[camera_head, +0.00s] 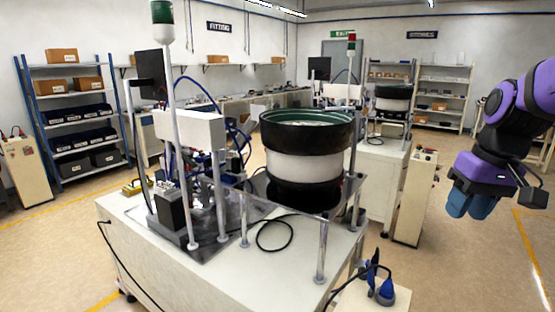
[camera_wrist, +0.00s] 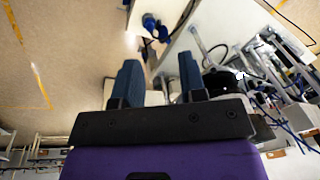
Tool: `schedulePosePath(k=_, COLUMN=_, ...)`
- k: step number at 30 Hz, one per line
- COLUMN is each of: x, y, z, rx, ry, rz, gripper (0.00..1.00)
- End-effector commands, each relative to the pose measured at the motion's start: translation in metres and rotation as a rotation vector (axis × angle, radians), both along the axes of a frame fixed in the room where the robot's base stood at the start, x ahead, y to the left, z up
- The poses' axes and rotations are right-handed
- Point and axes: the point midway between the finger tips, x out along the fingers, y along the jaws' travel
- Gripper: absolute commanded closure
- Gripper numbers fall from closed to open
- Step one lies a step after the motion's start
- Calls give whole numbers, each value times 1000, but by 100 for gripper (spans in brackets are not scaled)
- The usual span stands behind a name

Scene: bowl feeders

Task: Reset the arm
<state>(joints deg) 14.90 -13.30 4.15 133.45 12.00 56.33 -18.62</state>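My gripper (camera_head: 470,204) hangs at the right of the head view, on my purple and black arm. Its blue fingers point down and it is in free air, right of the machine table. In the wrist view my gripper (camera_wrist: 159,64) shows its two dark blue fingers standing apart with a clear gap between them. Nothing is held between them. No contact with any object shows.
A bowl feeder (camera_head: 305,150) stands on a white machine table (camera_head: 280,265). A blue-handled tool (camera_head: 382,285) lies on a small stand at the front. A control box (camera_head: 415,195) stands behind. Shelves (camera_head: 75,120) line the walls. Floor below my gripper is clear.

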Motion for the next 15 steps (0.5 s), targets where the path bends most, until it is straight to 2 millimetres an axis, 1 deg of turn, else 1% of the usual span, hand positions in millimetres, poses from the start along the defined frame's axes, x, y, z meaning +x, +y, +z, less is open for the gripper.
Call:
schedulePosePath(k=1, x=-11, y=6, z=8, rx=-19, ry=-30, rz=1, gripper=62)
schedulePosePath(k=6, x=-45, y=18, z=28, rx=-72, ry=-121, rz=-11, gripper=62)
schedulePosePath(k=9, x=-66, y=23, z=36, rx=-95, ry=-178, rz=-21, gripper=62)
schedulePosePath(k=15, x=-102, y=29, z=46, rx=-122, ry=-287, rz=-40, gripper=62)
